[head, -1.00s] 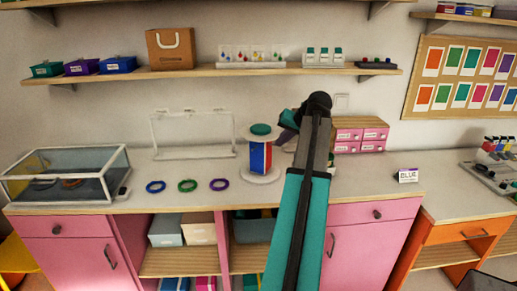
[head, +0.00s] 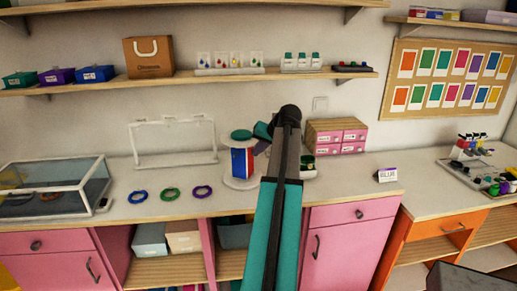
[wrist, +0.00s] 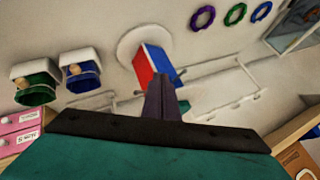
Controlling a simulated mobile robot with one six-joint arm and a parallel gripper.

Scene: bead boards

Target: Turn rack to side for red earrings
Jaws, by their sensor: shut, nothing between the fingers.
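The rack (head: 238,164) is an upright block with coloured faces on a round white base, with a teal cap above it. In the head view it shows mostly a blue face, with narrow red and white parts at its right. The wrist view shows the rack (wrist: 147,62) with a red face and a blue face side by side. My gripper (wrist: 160,82) is shut and empty, its dark fingers close against the rack; contact is not certain. In the head view my arm hides part of it. Several earring cards (head: 230,62) stand on the shelf; their colours are hard to tell.
Violet (head: 202,192), green (head: 169,194) and blue (head: 139,196) rings lie left of the rack. A clear frame (head: 175,158) stands behind them. Pink drawers (head: 341,141) are at the right, beyond my arm. A glass case (head: 40,206) is at the far left.

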